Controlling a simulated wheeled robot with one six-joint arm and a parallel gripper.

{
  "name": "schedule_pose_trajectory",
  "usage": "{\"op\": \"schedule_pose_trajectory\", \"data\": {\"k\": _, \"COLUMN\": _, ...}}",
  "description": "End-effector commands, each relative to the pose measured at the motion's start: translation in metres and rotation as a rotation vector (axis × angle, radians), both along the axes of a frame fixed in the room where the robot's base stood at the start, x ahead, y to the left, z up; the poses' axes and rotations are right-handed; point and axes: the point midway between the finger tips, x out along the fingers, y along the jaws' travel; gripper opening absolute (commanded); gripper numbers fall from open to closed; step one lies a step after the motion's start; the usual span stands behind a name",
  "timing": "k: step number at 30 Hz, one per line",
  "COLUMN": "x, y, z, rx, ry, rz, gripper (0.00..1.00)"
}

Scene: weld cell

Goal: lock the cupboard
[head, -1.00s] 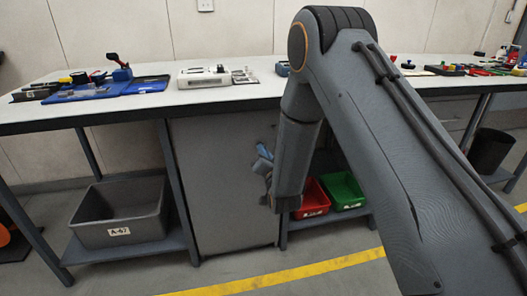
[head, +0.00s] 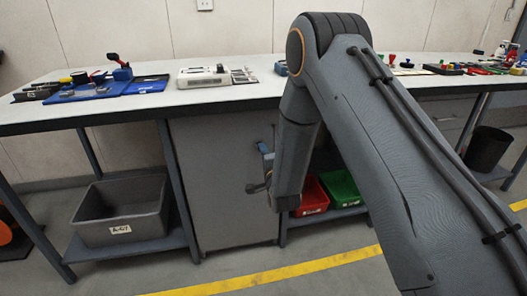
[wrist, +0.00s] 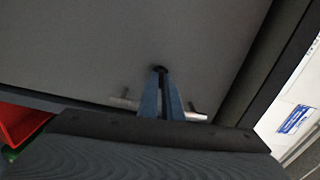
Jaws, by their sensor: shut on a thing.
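The cupboard (head: 215,190) is a grey cabinet under the bench, and its flat door is shut. In the wrist view the grey door (wrist: 130,40) fills most of the picture. A silver bar handle (wrist: 123,103) shows on both sides of my fingers. My gripper (wrist: 160,74) has its blue fingers together at a small black knob-like piece (wrist: 160,68) on the door, most likely the lock's key or knob, mostly hidden by the fingertips. In the head view my gripper (head: 264,148) is at the cupboard door's right side, partly behind my arm.
A grey bin (head: 120,210) stands on the shelf left of the cupboard. Red (head: 312,196) and green (head: 342,190) bins sit to its right. The bench top (head: 220,98) carries tools and trays. The floor before the cupboard is clear, with a yellow line (head: 290,272).

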Motion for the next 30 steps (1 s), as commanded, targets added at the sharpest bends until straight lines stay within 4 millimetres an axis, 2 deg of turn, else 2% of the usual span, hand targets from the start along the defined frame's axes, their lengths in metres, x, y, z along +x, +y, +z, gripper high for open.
{"op": "schedule_pose_trajectory", "data": {"k": 9, "x": -0.0003, "y": -0.0004, "z": -0.0012, "rx": 0.084, "ry": 0.026, "rz": 0.000, "gripper": 0.00}}
{"op": "schedule_pose_trajectory", "data": {"k": 23, "x": -0.0003, "y": -0.0004, "z": -0.0014, "rx": 0.096, "ry": 0.029, "rz": 0.000, "gripper": 0.00}}
{"op": "schedule_pose_trajectory", "data": {"k": 24, "x": -0.0003, "y": -0.0004, "z": -0.0013, "rx": 0.096, "ry": 0.029, "rz": 0.000, "gripper": 0.10}}
{"op": "schedule_pose_trajectory", "data": {"k": 27, "x": -0.0002, "y": -0.0004, "z": -0.0011, "rx": 0.095, "ry": 0.029, "rz": 0.000, "gripper": 0.24}}
{"op": "schedule_pose_trajectory", "data": {"k": 30, "x": -0.0002, "y": -0.0001, "z": -0.0009, "rx": 0.095, "ry": 0.028, "rz": 0.000, "gripper": 0.24}}
